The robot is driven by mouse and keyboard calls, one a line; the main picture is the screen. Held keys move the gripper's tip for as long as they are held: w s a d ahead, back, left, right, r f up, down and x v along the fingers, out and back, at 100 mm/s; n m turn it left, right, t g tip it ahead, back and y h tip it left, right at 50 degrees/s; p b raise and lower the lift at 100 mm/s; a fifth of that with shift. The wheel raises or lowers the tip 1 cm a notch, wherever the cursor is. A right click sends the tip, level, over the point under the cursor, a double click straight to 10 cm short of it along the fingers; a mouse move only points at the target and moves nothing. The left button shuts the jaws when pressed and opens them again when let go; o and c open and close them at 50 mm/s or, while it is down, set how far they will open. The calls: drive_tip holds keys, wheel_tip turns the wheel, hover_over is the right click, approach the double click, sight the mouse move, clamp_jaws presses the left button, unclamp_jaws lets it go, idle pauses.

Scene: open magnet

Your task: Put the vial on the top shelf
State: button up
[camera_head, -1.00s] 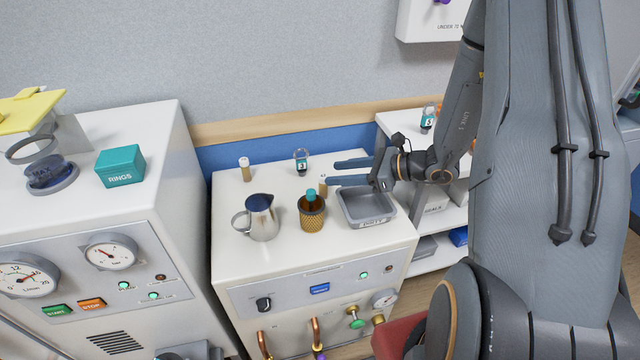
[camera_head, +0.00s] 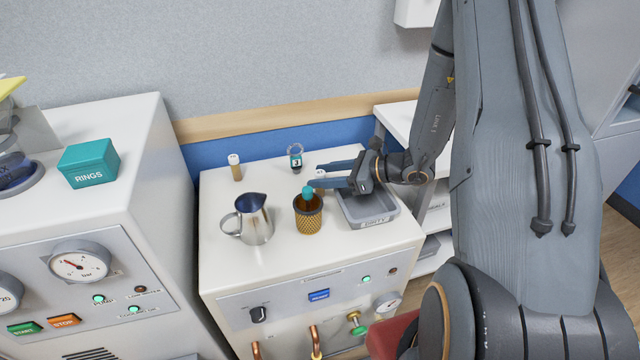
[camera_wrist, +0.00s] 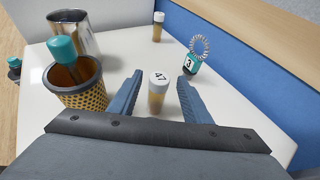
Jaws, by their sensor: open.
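A small vial (camera_wrist: 158,95) with a white cap marked 47 and an amber body stands upright on the white cabinet top. In the head view the vial (camera_head: 320,174) is mostly hidden by my fingers. My gripper (camera_head: 315,175) is open, with one finger on each side of this vial; the wrist view shows gaps between vial and fingers. A second, similar vial (camera_head: 235,167) stands at the back left of the cabinet, also in the wrist view (camera_wrist: 158,27). The white shelf unit (camera_head: 398,112) is right of the cabinet, its top partly hidden by my arm.
Near my gripper stand a gold mesh cup (camera_head: 308,216) holding a teal-topped item, a metal jug (camera_head: 253,220), a grey tray (camera_head: 372,222) and a teal item (camera_head: 295,158) marked 3 with a ring. A teal RINGS box (camera_head: 89,164) sits on the left machine.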

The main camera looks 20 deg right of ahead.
drive_tip(key=p+x, duration=0.1)
drive_tip(key=x, duration=0.4)
drive_tip(key=shift+s, duration=0.1)
clamp_jaws()
